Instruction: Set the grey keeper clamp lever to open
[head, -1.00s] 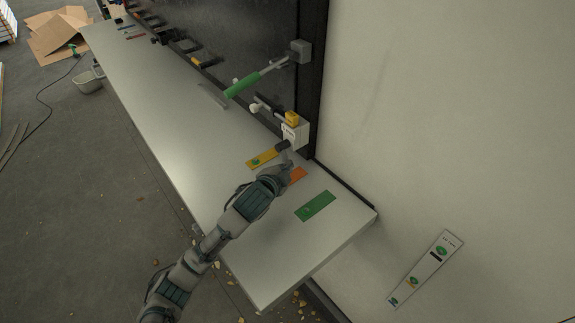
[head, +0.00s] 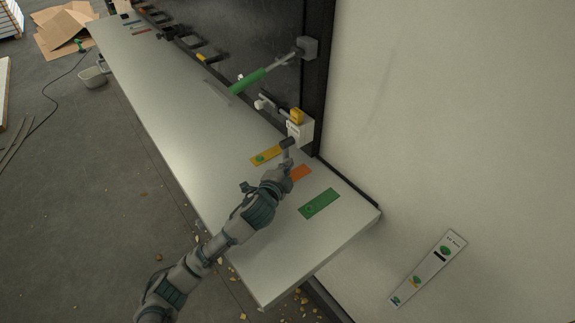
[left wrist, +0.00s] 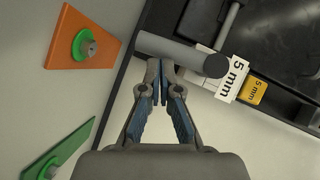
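The grey lever shows as a short dark grey cylinder (head: 287,143) at the white block (head: 300,131) near the panel's lower right end. In the left wrist view it is a thick grey bar (left wrist: 180,52) lying across the top middle, with its round end toward the right. My left gripper (head: 287,160) is just in front of the lever. In the left wrist view its fingers (left wrist: 160,68) are together, with nothing seen between them. Their tips are at the bar's near edge; I cannot tell if they touch. My right gripper is not in view.
A green-handled lever (head: 247,82) is mounted further up the panel. Yellow (head: 266,156), orange (head: 300,173) and green (head: 319,204) plates lie on the pale shelf (head: 185,130). A label strip (head: 427,268) is on the wall at right. The shelf's near part is mostly clear.

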